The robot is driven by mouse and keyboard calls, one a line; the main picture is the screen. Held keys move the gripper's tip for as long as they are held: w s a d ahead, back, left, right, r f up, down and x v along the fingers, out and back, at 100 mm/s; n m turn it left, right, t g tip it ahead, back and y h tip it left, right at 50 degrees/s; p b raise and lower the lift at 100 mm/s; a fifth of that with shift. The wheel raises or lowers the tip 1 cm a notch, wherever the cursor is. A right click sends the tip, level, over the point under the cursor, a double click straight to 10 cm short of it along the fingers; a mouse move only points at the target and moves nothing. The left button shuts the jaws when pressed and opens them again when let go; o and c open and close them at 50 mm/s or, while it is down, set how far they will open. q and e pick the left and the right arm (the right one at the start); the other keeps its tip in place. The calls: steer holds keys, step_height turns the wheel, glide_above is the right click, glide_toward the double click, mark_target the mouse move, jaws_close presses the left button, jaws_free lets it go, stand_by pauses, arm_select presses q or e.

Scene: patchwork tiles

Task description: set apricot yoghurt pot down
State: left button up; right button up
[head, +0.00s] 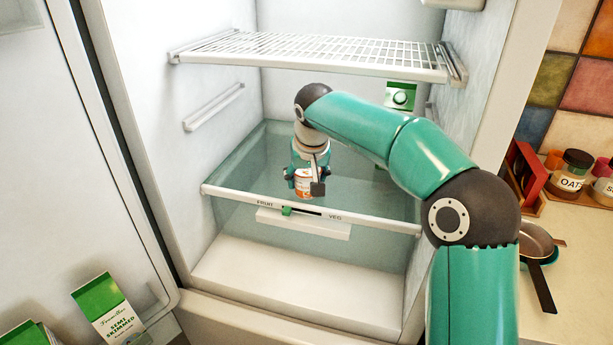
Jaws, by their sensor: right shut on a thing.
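My right gripper (304,187) reaches into the open fridge and points down. It is shut on a small white and orange pot (303,178), the apricot yoghurt pot. The pot looks upright, low over the glass shelf (357,204) on top of the fruit and veg drawer. I cannot tell whether its base touches the glass. The gripper's fingers partly cover the pot's sides. My left gripper is not in view.
A white wire shelf (310,52) spans the fridge above my arm. A green carton (400,95) stands behind my arm. Milk cartons (107,312) stand in the door at lower left. The glass left of the pot is clear. A counter with jars and pans lies right.

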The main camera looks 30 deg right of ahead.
steer(key=shift+f, duration=0.1)
steer(key=o, duration=1.3)
steer(key=shift+r, duration=0.2)
steer(key=shift+s+a+r, duration=0.15)
steer(key=shift+s+r, duration=0.2)
steer(key=shift+r, duration=0.15)
steer(key=s+a+b, duration=0.1)
steer(key=s, duration=0.2)
steer(key=s+a+b, duration=0.1)
steer(key=s+a, duration=0.1)
steer(key=s, duration=0.2)
steer(key=s+a+b, duration=0.1)
steer(key=s, duration=0.2)
steer(key=shift+s+a, duration=0.25)
steer(key=shift+s, duration=0.15)
steer(key=shift+f, duration=0.1)
